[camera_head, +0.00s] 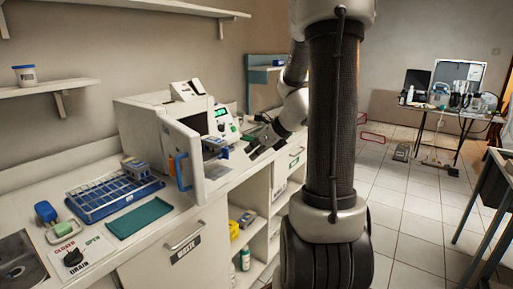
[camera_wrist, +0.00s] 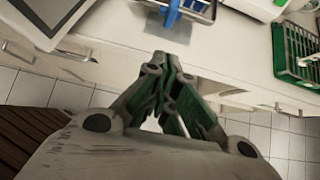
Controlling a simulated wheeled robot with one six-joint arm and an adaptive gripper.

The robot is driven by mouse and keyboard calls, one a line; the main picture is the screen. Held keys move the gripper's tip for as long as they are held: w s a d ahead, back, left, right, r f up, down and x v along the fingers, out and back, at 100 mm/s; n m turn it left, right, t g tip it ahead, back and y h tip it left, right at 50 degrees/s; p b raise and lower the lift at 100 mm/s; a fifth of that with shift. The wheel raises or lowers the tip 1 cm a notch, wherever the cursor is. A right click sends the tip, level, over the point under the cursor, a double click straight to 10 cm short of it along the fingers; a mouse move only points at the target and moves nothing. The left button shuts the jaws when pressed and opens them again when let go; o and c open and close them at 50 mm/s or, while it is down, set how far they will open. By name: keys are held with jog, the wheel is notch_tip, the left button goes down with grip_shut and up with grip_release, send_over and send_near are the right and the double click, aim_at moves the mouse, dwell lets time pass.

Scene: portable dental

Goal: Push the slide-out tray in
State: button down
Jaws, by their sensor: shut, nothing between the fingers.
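The slide-out tray (camera_head: 222,153) sticks out of the front opening of the white sterilizer (camera_head: 150,125), beside its open door (camera_head: 183,160) with a blue handle. A small grey and blue item (camera_head: 213,144) sits on it. In the wrist view, the tray's wire rim (camera_wrist: 208,14) and a blue part (camera_wrist: 172,12) show at the top edge; the rest is cut off. My gripper (camera_head: 256,150) is over the counter to the right of the tray, apart from it. In the wrist view, my gripper (camera_wrist: 168,58) is shut and empty, its tips pointing toward the tray.
A blue wire rack (camera_head: 110,195) and a teal tray (camera_head: 139,217) lie on the counter (camera_head: 85,235) left of the door. A green rack (camera_wrist: 290,50) stands at the right in the wrist view. Cabinets with handles (camera_head: 184,241) line the counter front.

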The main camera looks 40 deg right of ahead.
jog(key=w+a+f, duration=0.2)
jog(key=w+f, duration=0.1)
jog(key=w, duration=0.4)
jog(key=shift+a+f, duration=0.25)
jog(key=w+a, duration=0.2)
jog(key=w, duration=0.4)
jog(key=w+a, duration=0.2)
jog(key=w, duration=0.4)
jog(key=w+a, duration=0.3)
jog(key=w, duration=0.4)
jog(key=shift+w+a, duration=0.2)
jog(key=shift+w, duration=0.35)
jog(key=shift+w+r, duration=0.1)
jog(key=shift+w, duration=0.05)
jog(key=shift+r, duration=0.1)
